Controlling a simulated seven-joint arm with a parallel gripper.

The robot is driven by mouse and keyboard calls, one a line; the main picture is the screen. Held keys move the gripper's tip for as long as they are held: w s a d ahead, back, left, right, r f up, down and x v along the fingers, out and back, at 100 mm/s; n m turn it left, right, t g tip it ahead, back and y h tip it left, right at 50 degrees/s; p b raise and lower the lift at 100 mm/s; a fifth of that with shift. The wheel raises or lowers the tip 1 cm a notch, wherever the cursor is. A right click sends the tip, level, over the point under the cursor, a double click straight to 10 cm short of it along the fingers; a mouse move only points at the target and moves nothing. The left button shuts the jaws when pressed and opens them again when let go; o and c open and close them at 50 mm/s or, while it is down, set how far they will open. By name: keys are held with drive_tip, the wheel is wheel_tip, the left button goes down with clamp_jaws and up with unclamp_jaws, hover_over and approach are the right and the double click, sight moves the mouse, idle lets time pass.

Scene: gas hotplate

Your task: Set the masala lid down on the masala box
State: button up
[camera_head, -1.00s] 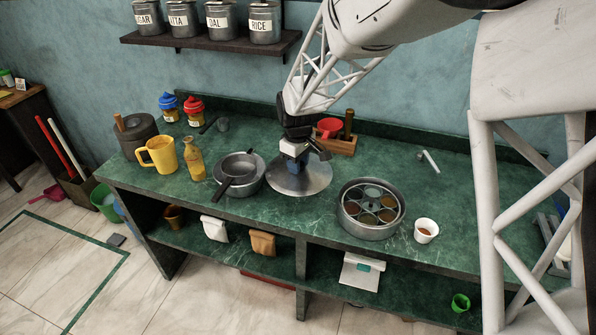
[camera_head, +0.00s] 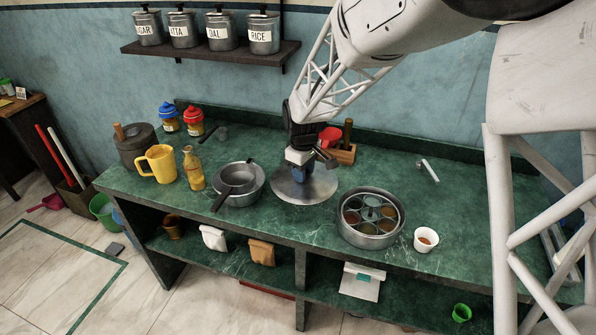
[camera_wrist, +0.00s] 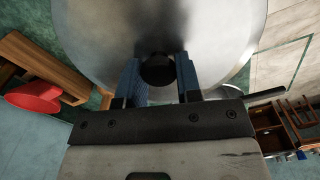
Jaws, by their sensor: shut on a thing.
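The masala lid (camera_head: 318,190) is a round, flat grey metal disc. My gripper (camera_head: 301,172) is shut on the lid's dark knob, which shows between the two blue fingers in the wrist view (camera_wrist: 158,72). The lid also fills the top of the wrist view (camera_wrist: 100,35). It looks held above the counter, but the gap beneath is hard to judge. The masala box (camera_head: 371,240) is a round metal tin to the right of the lid and nearer the front edge. It is open on top, with several small round cups of spices inside.
A white cup (camera_head: 426,239) stands just right of the box. Steel pans (camera_head: 236,183) are left of the lid. A wooden rack with a red item (camera_head: 330,137) is behind my gripper. The green counter (camera_head: 445,205) is clear behind the cup.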

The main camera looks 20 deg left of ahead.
drive_tip(key=s+d+r, duration=0.1)
drive_tip(key=d+r, duration=0.1)
drive_tip(key=d, duration=1.8)
drive_tip(key=shift+s+d+r, duration=0.15)
drive_tip(key=shift+r, duration=0.25)
drive_tip(key=shift+f, duration=0.2)
drive_tip(key=shift+f, duration=2.6)
drive_tip(key=shift+f, duration=0.4)
drive_tip(key=o, duration=1)
drive_tip(key=shift+o, duration=0.2)
drive_tip(key=shift+r, duration=0.1)
